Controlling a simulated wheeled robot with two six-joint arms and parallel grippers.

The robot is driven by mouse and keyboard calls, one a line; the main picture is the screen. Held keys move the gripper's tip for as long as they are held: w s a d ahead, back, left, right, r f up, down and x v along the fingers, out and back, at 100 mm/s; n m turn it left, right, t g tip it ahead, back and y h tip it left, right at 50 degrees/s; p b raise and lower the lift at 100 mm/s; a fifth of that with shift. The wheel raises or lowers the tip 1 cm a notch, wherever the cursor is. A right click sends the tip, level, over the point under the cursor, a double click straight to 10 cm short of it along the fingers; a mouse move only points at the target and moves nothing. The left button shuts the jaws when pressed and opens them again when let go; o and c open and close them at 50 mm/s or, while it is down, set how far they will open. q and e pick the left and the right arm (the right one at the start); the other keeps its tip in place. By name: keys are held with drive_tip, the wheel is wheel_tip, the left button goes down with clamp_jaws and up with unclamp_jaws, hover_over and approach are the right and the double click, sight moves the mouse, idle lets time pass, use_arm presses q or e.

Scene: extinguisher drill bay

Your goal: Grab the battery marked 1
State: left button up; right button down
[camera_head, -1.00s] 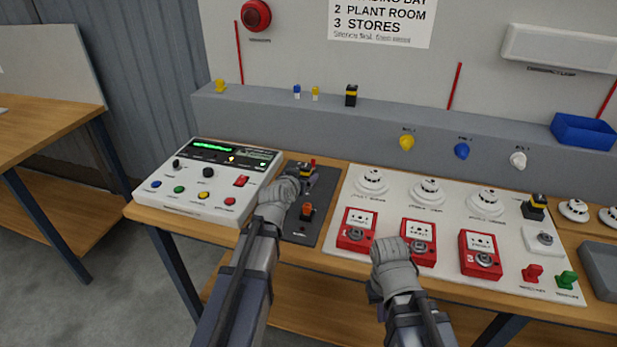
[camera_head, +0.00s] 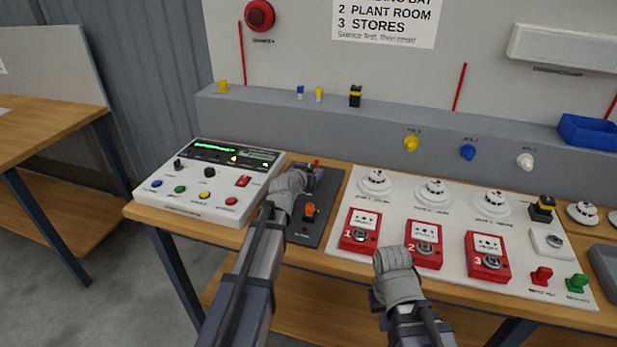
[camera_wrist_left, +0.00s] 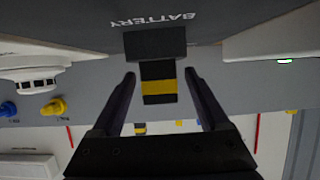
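A black block with a yellow band (camera_wrist_left: 158,86) shows in the left wrist view, at a dark socket (camera_wrist_left: 155,43) beside the word BATTERY. No number on it is readable. My left gripper (camera_wrist_left: 160,78) has its two fingers apart, one on each side of the block, with gaps visible. In the head view my left gripper (camera_head: 300,178) is over the dark panel (camera_head: 305,235) and mostly hides that block. Similar black-and-yellow blocks stand on the ledge (camera_head: 355,95) and at the white board's right (camera_head: 541,208). My right gripper (camera_head: 394,258) is in front of the red call points; its fingers cannot be made out.
A white control panel (camera_head: 205,210) stands left of the dark panel. An orange-topped switch (camera_head: 310,211) rises close to my left gripper. The white board (camera_head: 385,215) holds detectors and red call points (camera_head: 424,243). A blue bin (camera_head: 588,131) is on the ledge at right.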

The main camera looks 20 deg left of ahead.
use_arm(q)
clamp_jaws()
idle(0.4)
